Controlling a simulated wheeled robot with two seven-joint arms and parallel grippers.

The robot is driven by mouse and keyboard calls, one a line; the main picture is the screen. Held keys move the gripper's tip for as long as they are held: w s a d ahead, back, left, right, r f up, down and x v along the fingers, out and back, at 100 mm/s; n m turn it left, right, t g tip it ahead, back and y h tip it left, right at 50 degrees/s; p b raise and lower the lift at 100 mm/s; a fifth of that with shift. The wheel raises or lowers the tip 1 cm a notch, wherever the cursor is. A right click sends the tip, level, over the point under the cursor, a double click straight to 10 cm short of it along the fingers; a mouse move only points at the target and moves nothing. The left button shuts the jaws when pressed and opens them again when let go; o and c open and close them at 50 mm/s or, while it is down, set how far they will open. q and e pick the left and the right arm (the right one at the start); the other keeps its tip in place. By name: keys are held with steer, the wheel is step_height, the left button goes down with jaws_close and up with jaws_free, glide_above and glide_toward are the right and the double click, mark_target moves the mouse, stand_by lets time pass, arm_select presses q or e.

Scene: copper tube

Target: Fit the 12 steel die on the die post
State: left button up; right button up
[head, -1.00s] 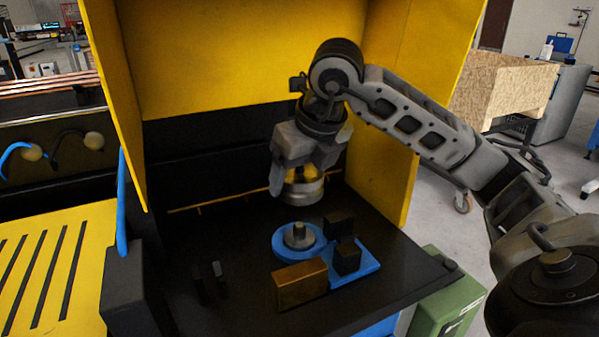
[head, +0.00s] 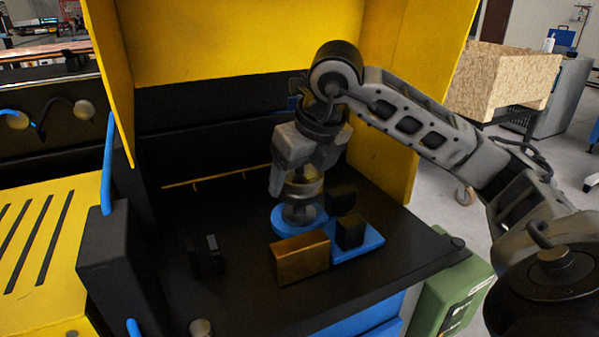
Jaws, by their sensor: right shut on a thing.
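The steel die (head: 304,190) is a short round metal piece in my right gripper (head: 302,178), which points down and is shut on it. The die is directly above the die post (head: 299,213), a grey stub on a round blue base (head: 283,219). The die covers the post's top in this view, so I cannot tell whether they touch or how far the die sits over it. My left gripper is not in view.
A brass-coloured block (head: 301,258) stands just in front of the post. Black blocks (head: 350,232) stand on a blue plate (head: 366,244) at its right. Yellow panels (head: 385,150) enclose the dark worktop (head: 230,285). Small black uprights (head: 206,256) stand at left.

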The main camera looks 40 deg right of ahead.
mark_target(300, 193)
steer(key=shift+r, duration=0.1)
stand_by(1.0)
stand_by(0.6)
steer(key=shift+f+b, duration=0.45)
steer(key=shift+f+b, duration=0.8)
steer(key=shift+f, duration=0.1)
steer(key=shift+f+b, duration=0.6)
steer(key=shift+f, duration=0.05)
